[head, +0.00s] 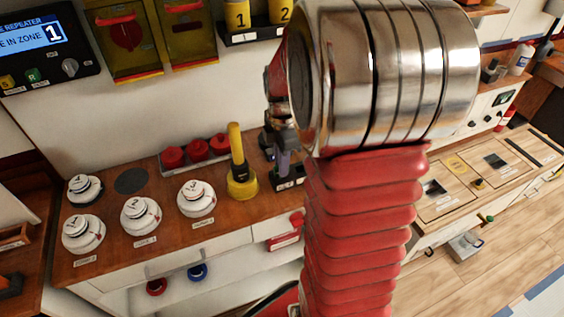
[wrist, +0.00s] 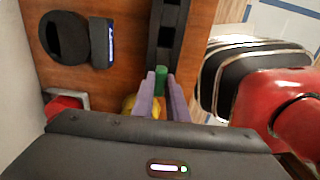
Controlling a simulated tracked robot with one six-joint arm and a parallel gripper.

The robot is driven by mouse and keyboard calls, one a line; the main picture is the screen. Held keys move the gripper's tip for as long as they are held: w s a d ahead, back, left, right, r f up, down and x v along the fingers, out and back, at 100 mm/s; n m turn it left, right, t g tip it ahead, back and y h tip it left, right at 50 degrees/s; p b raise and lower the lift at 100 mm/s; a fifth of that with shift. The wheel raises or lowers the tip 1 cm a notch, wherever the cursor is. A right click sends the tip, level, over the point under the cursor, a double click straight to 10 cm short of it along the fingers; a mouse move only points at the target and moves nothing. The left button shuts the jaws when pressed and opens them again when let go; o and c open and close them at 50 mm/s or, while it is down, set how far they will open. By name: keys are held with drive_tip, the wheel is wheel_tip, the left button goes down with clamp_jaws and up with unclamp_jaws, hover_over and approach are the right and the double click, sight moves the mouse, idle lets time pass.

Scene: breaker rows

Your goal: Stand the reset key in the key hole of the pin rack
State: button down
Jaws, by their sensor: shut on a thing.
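My gripper (head: 284,163) is over the wooden counter, its purple fingers pointing down, mostly hidden in the head view by my arm. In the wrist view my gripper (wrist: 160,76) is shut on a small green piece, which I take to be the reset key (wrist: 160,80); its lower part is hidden. The dark rack (head: 290,183), with a white label, lies just below the fingers; I take it for the pin rack. In the wrist view it is a black strip (wrist: 166,22) with square recesses, beyond the fingertips. I cannot tell whether the key touches it.
A yellow-and-black torch-like object (head: 241,178) stands close left of the gripper. Several white detectors (head: 140,215) and a tray of red caps (head: 197,150) are further left. A black disc (wrist: 65,37) and a dark device (wrist: 102,42) lie on the counter beyond the gripper.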

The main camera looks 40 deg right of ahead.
drive_tip(key=shift+f, duration=0.25)
drive_tip(key=c, duration=1.7)
unclamp_jaws()
drive_tip(key=shift+o, duration=0.2)
drive_tip(key=shift+r, duration=0.1)
wheel_tip(320, 180, up, 14)
drive_tip(key=shift+f, duration=0.25)
